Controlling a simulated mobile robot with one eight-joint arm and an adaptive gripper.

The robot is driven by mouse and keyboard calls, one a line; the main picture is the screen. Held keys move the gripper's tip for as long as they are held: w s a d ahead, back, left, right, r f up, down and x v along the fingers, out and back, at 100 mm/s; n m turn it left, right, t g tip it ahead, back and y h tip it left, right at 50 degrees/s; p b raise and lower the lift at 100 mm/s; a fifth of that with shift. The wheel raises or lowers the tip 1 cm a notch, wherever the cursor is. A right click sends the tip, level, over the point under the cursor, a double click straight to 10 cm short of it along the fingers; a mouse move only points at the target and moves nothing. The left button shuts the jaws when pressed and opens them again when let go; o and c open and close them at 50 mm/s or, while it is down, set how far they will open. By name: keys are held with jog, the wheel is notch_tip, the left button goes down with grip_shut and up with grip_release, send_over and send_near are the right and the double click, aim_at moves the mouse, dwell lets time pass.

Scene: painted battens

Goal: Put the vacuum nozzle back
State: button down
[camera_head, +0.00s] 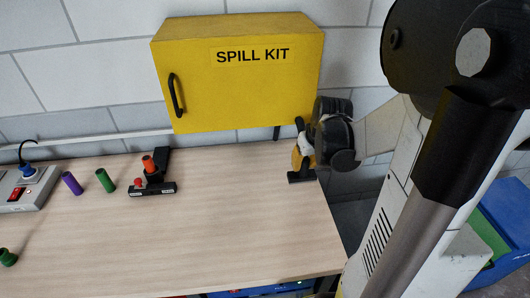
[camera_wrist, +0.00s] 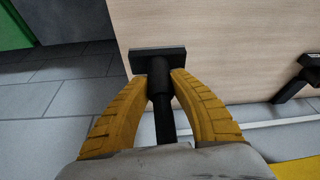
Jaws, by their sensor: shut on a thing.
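The vacuum nozzle is a black T-shaped piece, a tube with a flat wide head (camera_wrist: 158,58). My gripper (camera_wrist: 162,82), with its yellow ribbed fingers, is shut around its tube. In the head view the nozzle's dark head (camera_head: 301,178) shows below my gripper (camera_head: 300,157), at the table's right edge. I cannot tell whether it touches the tabletop. A black fixture (camera_head: 153,188) with an upright back part, an orange-red top piece and a red knob stands on the table left of my gripper. Which part of it, if any, takes the nozzle is not clear.
A yellow SPILL KIT cabinet (camera_head: 240,80) hangs on the wall, just above and left of my gripper. A purple cylinder (camera_head: 72,183), a green cylinder (camera_head: 105,180) and a power strip (camera_head: 25,188) are at the left. The middle and front of the table (camera_head: 220,235) are clear.

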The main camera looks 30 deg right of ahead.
jog(key=shift+w+a+f+b, duration=0.25)
jog(key=shift+w+f+b, duration=0.2)
jog(key=shift+w+f, duration=0.6)
jog(key=shift+w+a+f+b, duration=0.25)
jog(key=shift+w+f+b, duration=0.35)
jog(key=shift+f, duration=0.8)
jog(key=shift+w+a+f+b, duration=0.25)
jog(key=shift+w+f+b, duration=0.1)
jog(key=shift+w+f, duration=0.75)
jog(key=shift+s+f, duration=0.1)
jog(key=shift+f, duration=0.15)
jog(key=c, duration=1.2)
grip_release()
